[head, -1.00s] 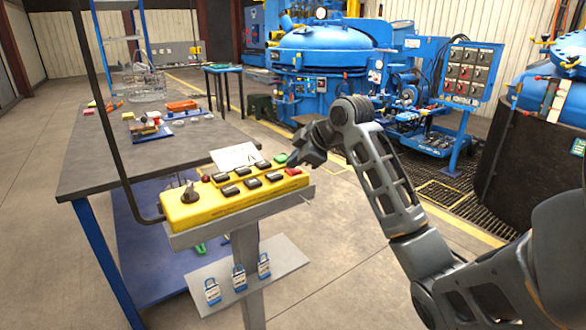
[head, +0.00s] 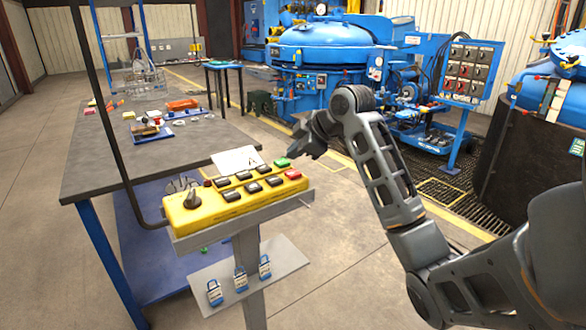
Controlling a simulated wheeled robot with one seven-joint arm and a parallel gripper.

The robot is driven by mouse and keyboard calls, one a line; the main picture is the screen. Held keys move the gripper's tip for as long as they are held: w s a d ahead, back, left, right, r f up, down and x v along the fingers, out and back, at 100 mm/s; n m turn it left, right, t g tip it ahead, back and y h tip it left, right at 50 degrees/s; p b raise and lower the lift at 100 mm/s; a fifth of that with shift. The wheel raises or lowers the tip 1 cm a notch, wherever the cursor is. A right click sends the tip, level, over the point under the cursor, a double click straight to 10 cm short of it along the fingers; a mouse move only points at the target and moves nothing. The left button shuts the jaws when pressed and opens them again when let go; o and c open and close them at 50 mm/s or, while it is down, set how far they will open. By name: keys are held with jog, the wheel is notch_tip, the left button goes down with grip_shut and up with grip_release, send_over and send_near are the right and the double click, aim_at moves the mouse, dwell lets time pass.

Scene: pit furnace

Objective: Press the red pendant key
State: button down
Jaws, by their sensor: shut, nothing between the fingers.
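The red pendant key (head: 293,174) is at the right end of the yellow pendant (head: 216,205), nearest the front edge. A green key (head: 282,162) sits just behind it, and several black keys (head: 249,188) fill the middle. A black rotary knob (head: 191,198) is at the left end. The pendant lies on a grey stand shelf. My gripper (head: 306,150) is dark, shut and empty, pointing down. It shows above and slightly right of the red key, apart from it in the picture; its exact height is hard to tell.
A grey-topped workbench (head: 90,165) with small parts stands behind and left. Padlocks (head: 240,278) hang on a lower plate of the stand. A dark cable runs down to the pendant's left end. Blue furnace equipment (head: 325,50) is at the back; open floor lies right of the stand.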

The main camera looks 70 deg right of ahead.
jog(key=shift+r+p, duration=0.85)
jog(key=shift+r, duration=0.6)
